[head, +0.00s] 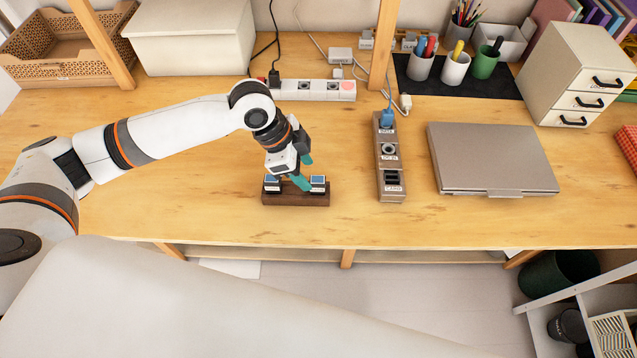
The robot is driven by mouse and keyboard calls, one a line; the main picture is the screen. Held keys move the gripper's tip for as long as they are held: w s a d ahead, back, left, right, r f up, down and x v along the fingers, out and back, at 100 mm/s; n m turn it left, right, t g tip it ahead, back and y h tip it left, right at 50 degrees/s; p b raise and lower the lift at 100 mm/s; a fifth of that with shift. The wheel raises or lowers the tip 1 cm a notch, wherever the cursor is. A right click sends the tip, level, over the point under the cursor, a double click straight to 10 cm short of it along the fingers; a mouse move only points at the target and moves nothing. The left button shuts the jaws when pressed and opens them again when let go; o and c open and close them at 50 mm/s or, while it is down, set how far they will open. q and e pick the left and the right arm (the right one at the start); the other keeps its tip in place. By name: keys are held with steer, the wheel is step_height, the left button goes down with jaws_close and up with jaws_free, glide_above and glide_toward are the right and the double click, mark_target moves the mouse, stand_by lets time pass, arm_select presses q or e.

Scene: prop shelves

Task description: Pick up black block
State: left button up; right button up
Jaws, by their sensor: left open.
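Two small black blocks with blue-grey tops and pale labels sit in a dark brown wooden holder (295,199) near the table's front edge. The left black block (271,184) is at the holder's left end and the right black block (318,184) at its right end. My left gripper (302,176), with teal fingers, is open and low over the holder, its fingertips close to the right block. I cannot tell whether it touches the block. The fingers hide the holder's middle. My right gripper is out of view.
A white power strip (318,90) lies behind. Pen cups (455,70) and a drawer box (578,72) are at the back right. The table left of the holder is clear.

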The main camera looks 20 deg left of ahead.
mark_target(316, 179)
arm_select(q)
steer(key=shift+w+d+f, duration=0.1)
steer(key=shift+d+f, duration=0.1)
steer(key=shift+f, duration=0.3)
steer(key=shift+w+d+f, duration=0.25)
steer(key=shift+d+f, duration=0.05)
steer(key=shift+f, duration=0.2)
steer(key=x, duration=0.3)
steer(key=p+x, duration=0.1)
steer(key=shift+w+d+f, duration=0.1)
steer(key=shift+w+f, duration=0.05)
steer(key=shift+w, duration=0.15)
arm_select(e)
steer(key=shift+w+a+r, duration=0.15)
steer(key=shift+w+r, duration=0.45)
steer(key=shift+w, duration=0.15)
arm_select(q)
steer(key=shift+c, duration=0.2)
jaws_close()
steer(key=shift+r+b, duration=0.45)
steer(key=shift+r, duration=4.65)
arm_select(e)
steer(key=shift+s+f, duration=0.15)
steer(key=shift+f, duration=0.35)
